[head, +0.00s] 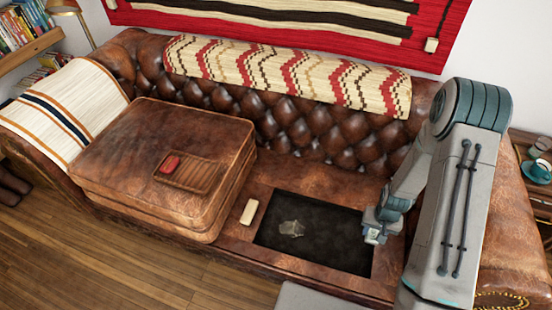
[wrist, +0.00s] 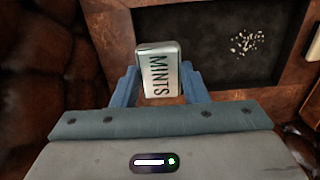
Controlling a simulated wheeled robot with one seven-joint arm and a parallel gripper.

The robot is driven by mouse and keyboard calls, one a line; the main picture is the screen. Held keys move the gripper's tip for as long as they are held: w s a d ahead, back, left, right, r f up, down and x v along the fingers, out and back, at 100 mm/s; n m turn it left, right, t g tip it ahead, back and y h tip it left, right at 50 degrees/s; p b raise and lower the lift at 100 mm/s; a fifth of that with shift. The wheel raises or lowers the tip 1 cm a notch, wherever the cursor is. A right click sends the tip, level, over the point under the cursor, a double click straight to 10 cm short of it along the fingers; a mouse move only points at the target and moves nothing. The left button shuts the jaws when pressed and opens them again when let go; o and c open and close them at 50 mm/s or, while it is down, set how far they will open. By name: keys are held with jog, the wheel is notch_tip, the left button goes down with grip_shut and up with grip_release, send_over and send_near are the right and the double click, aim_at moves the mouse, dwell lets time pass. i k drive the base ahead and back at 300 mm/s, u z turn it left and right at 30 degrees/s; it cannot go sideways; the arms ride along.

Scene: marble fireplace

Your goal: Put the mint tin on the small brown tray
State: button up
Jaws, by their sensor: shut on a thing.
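The mint tin (wrist: 159,70), a small silvery box with "MINTS" on its face, is between the two blue fingers of my gripper (wrist: 160,88) in the wrist view. My gripper is shut on it. In the head view my gripper (head: 376,225) is at the right side of the dark recess in the sofa seat, with the pale tin (head: 372,238) at its tip. The small brown tray (head: 203,178) lies on the leather cushion to the left, well apart from my gripper. A red object (head: 171,164) is at the tray's left end.
A cream block (head: 249,212) lies on the seat edge between the raised cushion (head: 140,140) and the dark recess (head: 330,250). A pale patch (head: 291,228) shows in the recess. The tufted backrest (head: 300,130) stands behind. A teal cup (head: 541,169) is at far right.

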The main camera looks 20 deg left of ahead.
aim_at(185, 171)
jog(key=k, duration=0.4)
jog(key=z, duration=2.5)
jog(key=k, duration=2.5)
jog(key=u, duration=2.5)
jog(key=i, duration=0.55)
jog(key=u, duration=0.05)
